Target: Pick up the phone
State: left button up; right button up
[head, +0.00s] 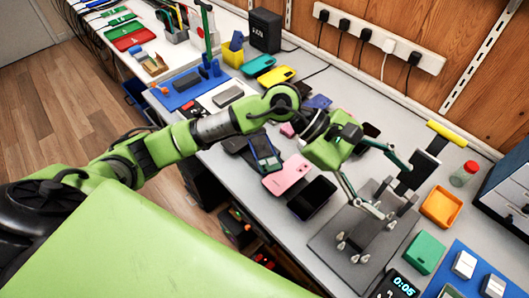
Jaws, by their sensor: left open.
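My left gripper (393,189) is open. It is above a dark fixture (372,232) with small pale knobs, which stands on a grey mat (325,240). Several phones lie on the bench: a pink one (287,176), a black one (312,197) and a dark blue one (264,153) left of the gripper. Which phone the task means cannot be told. A dark flat panel (417,171) stands tilted just beyond the fingers. My right gripper is not in view.
An orange tray (441,207), a green box (424,252), a red-capped jar (464,174) and a timer (398,285) reading 0:05 are at the right. A power strip (380,38) runs along the back wall. A blue mat (188,89) lies at the back left.

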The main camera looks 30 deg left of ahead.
pick_arm(q)
jog(key=w+a+f+m+y, duration=0.35)
jog(key=a+f+y, duration=0.25)
jog(key=a, duration=0.3)
jog(key=t+y, duration=0.1)
jog(key=y, duration=0.7)
send_near(264, 152)
jog(key=shift+s+d+f+m+p, duration=0.15)
jog(key=shift+s+f+p, duration=0.1)
jog(key=shift+f+p, duration=0.2)
jog(key=shift+s+a+f+m+p, duration=0.1)
jog(key=shift+s+f+p, duration=0.15)
jog(key=shift+f, duration=0.3)
jog(key=f, duration=0.1)
jog(key=f+p, duration=0.1)
jog(key=f, duration=0.1)
jog(key=w+f+p, duration=0.1)
jog(key=shift+w+a+f, duration=0.1)
jog(key=shift+a+f, duration=0.1)
jog(key=shift+a, duration=0.1)
jog(key=shift+w+f, duration=0.1)
jog(key=shift+f, duration=0.35)
jog(key=c, duration=1.4)
